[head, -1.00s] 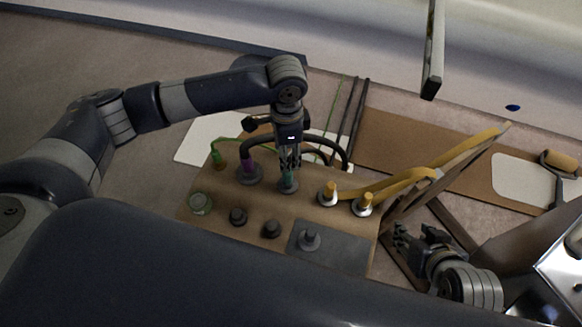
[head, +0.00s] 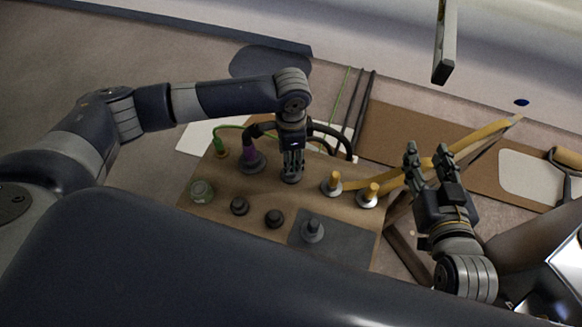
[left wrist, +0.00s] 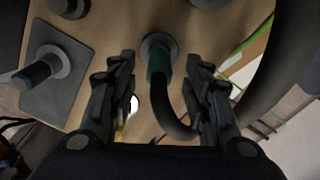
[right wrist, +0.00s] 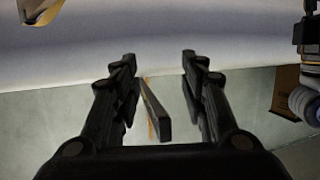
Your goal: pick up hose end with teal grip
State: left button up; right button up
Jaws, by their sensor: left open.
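The hose end with teal grip (left wrist: 158,64) stands in a round socket on the brown board (head: 212,212). Its black hose (left wrist: 172,120) curves away between my left fingers. My left gripper (head: 292,168) is open above it, fingers pointing down. In the left wrist view my left gripper (left wrist: 162,68) has one finger on each side of the teal grip, with gaps between. In the head view the fingers hide most of the teal grip. My right gripper (head: 427,160) is open and empty, right of the board; the right wrist view (right wrist: 160,62) also shows it empty.
A purple-grip hose end (head: 249,158) stands left of my left gripper, and a green one (head: 221,148) is farther left. A grey plate (head: 335,243) with a peg lies at the board's front right.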

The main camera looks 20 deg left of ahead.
pick_arm(q)
notch_tip(320, 180, down, 4)
jog(key=shift+r+b, duration=0.25)
jog(key=shift+b, duration=0.5)
pick_arm(e)
notch_tip(320, 180, up, 8)
jog(key=w+a+t+y, duration=0.1)
jog(key=t, duration=0.3)
jog(key=shift+w+a+r+t+y, duration=0.15)
jog(key=shift+a+r+t+y, duration=0.1)
jog(key=shift+t+y, duration=0.15)
pick_arm(q)
jog(key=shift+s, duration=0.1)
jog(key=shift+c, duration=0.2)
grip_shut()
pick_arm(e)
jog(key=shift+f, duration=0.1)
